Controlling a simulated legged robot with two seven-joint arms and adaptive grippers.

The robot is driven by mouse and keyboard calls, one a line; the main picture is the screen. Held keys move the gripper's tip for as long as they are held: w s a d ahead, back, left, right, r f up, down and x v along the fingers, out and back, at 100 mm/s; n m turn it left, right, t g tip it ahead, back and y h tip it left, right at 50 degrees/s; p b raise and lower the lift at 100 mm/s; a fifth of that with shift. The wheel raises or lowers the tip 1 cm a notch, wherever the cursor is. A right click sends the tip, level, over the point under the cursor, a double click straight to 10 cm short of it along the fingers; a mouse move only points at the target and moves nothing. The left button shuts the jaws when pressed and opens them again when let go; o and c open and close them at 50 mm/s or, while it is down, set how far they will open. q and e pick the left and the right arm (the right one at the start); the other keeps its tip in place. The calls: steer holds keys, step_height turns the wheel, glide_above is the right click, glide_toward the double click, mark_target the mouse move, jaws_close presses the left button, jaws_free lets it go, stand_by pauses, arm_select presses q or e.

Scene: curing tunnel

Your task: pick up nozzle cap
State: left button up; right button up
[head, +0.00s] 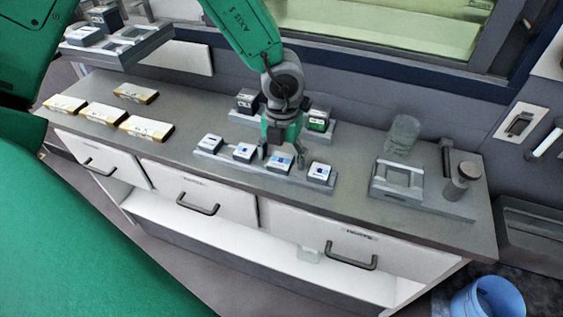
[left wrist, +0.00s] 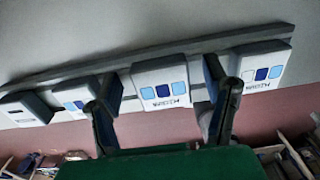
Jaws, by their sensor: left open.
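Several small white-topped boxes with blue label squares stand in a row on a grey strip tray (head: 215,158). I cannot tell by its look which thing is the nozzle cap. My left gripper (head: 282,154) points down over this row, open, with its fingers either side of the third box from the left (head: 279,164). In the left wrist view the open left gripper (left wrist: 160,76) has one finger on each side of a labelled box (left wrist: 160,88), with gaps visible. Neighbouring boxes (left wrist: 258,66) stand close on both sides. My right gripper is not in view.
Dark boxes (head: 247,100) stand on a rear tray behind my left gripper. Flat yellow-edged packs (head: 146,128) lie at the left of the counter (head: 345,200). A clear jar (head: 402,134) and a grey fixture (head: 398,180) stand right. A blue bin (head: 487,300) is on the floor.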

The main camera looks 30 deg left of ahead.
arm_select(q)
steer(key=c, duration=1.3)
